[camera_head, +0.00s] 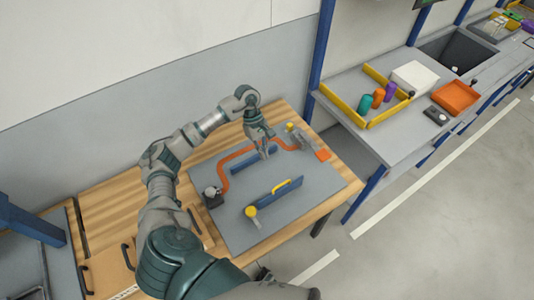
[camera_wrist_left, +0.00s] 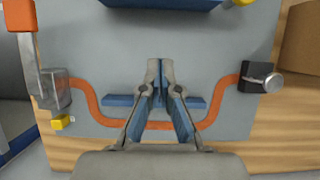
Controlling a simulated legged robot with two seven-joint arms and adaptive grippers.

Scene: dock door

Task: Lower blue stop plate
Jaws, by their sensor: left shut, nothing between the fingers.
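A blue plate (camera_head: 272,197) with a yellow handle (camera_head: 288,184) stands on the grey board, toward its near side. Its blue edge (camera_wrist_left: 160,4) shows at the top of the left wrist view, cut off by the frame. A second, plain blue bar (camera_head: 245,162) lies farther back by the orange track; its ends (camera_wrist_left: 197,102) show on both sides of my fingers in the wrist view. My left gripper (camera_head: 265,153) is shut and empty, pointing down over this bar. Its fingertips (camera_wrist_left: 161,66) are together. Whether they touch the bar or board I cannot tell. My right gripper is not visible.
The grey board (camera_head: 310,185) lies on a wooden table. An orange track (camera_head: 228,168) bends across it, between a black block with a knob (camera_head: 212,195) and a grey clamp (camera_head: 300,138). A yellow knob (camera_head: 251,211) stands near the blue plate.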

